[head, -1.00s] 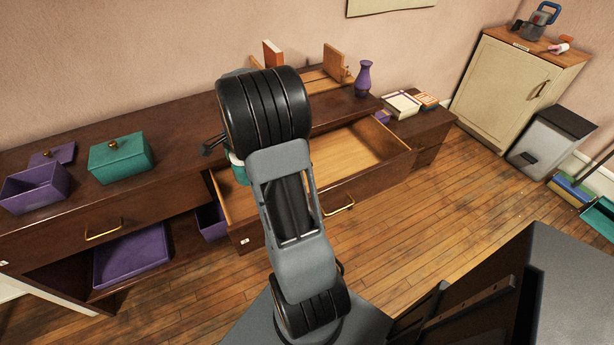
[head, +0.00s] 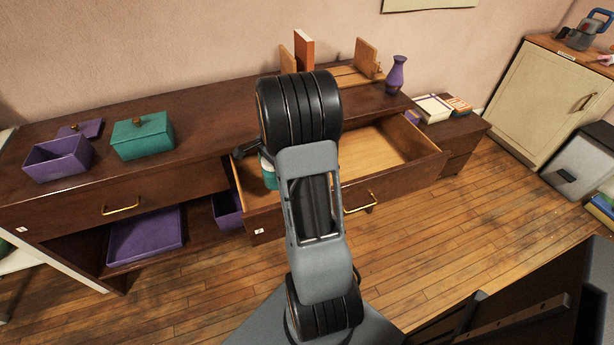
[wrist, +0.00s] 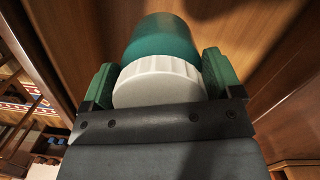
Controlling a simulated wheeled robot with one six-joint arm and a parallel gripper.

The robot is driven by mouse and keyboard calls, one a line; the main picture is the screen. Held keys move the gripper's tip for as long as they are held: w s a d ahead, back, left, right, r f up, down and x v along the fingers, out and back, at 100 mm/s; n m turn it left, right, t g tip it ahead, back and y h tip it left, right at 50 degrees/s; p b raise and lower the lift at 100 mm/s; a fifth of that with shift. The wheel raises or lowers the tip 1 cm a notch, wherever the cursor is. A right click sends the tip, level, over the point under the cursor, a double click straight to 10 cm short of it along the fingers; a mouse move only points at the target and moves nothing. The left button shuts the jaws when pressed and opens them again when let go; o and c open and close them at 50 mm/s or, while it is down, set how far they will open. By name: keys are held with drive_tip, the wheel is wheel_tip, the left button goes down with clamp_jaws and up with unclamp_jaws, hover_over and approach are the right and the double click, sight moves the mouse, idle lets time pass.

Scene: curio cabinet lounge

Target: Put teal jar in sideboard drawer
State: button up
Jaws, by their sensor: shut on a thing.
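The teal jar (wrist: 163,40) with its white ribbed lid (wrist: 160,82) is between the green-padded fingers of my gripper (wrist: 162,78) in the wrist view. My gripper is shut on it. In the head view the jar (head: 269,174) shows at the left end of the open sideboard drawer (head: 385,150), partly hidden by my arm. Wood lies close beyond the jar in the wrist view. I cannot tell whether the jar touches the drawer floor. The rest of the drawer looks empty where it shows.
A teal box (head: 143,138), an open purple box (head: 58,162), a book stand (head: 350,78) and a purple vase (head: 396,75) stand on the sideboard top (head: 205,122). Purple bins (head: 146,240) sit on the shelf below.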

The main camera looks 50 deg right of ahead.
drive_tip(key=shift+f+b, duration=0.55)
drive_tip(key=shift+f, duration=3.8)
drive_tip(key=shift+f, duration=0.2)
drive_tip(key=o, duration=0.9)
drive_tip(key=shift+r, duration=0.1)
